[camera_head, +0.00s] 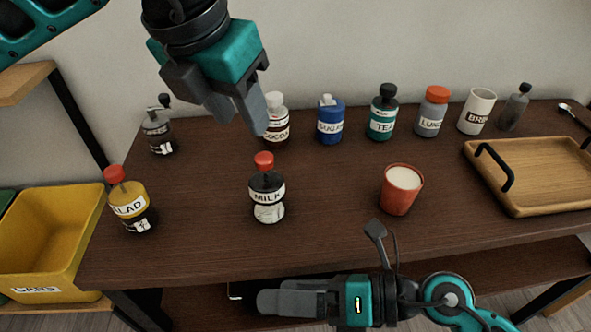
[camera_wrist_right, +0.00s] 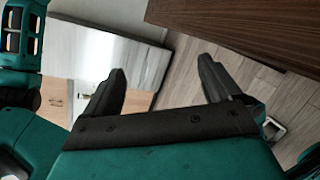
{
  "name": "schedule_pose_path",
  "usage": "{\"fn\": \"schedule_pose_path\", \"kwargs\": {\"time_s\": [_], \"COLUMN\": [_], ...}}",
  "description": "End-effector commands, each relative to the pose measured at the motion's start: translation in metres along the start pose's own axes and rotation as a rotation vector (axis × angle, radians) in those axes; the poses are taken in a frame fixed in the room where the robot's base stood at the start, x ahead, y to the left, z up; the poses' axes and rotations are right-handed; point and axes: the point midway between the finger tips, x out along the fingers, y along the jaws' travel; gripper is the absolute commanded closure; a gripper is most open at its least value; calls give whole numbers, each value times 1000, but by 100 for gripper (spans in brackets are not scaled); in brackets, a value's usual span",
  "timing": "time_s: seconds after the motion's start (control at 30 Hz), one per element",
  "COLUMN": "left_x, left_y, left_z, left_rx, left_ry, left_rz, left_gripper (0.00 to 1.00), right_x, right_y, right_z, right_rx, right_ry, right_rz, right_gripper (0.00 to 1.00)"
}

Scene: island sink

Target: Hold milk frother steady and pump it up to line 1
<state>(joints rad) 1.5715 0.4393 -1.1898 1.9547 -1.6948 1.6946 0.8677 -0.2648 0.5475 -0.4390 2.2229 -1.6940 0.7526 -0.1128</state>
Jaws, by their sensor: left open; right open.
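The milk frother (camera_head: 267,198), dark with a red knob on top and a "MILK" label, stands upright near the middle of the table (camera_head: 330,235). Its pale lower part has markings too small to read. My left gripper (camera_head: 245,115) is open and empty, pointing down above and slightly left of the frother, apart from it. My right gripper (camera_head: 262,300) is low in front of the table's front edge, pointing left. In the right wrist view its fingers (camera_wrist_right: 163,75) are apart with nothing between them.
A red cup (camera_head: 401,192) with pale contents stands right of the frother. A yellow bottle (camera_head: 130,203) stands to the left. Several labelled containers, including a blue sugar jar (camera_head: 330,122), line the back. A wooden tray (camera_head: 535,203) lies at the right. A yellow bin (camera_head: 45,240) is beside the table.

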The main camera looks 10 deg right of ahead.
Motion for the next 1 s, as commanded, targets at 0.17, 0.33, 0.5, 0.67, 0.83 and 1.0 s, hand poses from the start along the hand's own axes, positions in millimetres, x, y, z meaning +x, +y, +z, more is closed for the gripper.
{"fn": "schedule_pose_path", "kwargs": {"time_s": [0.17, 0.33, 0.5, 0.67, 0.83, 1.0], "left_x": [0, 0, 0, 0, 0, 0], "left_y": [0, 0, 0, 0, 0, 0], "left_z": [0, 0, 0, 0, 0, 0], "left_rx": [0, 0, 0, 0, 0, 0], "left_ry": [0, 0, 0, 0, 0, 0], "left_rz": [0, 0, 0, 0, 0, 0], "left_gripper": [57, 57, 57, 57, 57, 57], "right_x": [2, -2, -2, 1, -4, -6], "right_y": [29, 39, 42, 40, 37, 24], "right_z": [9, 12, 45, 99, 149, 160], "right_rx": [-128, -212, -357, -526, -714, -852], "right_ry": [195, 325, 281, 54, -199, -366], "right_rz": [3, -49, -103, -115, -174, -280], "right_gripper": [9, 9, 9, 9, 9, 9]}}
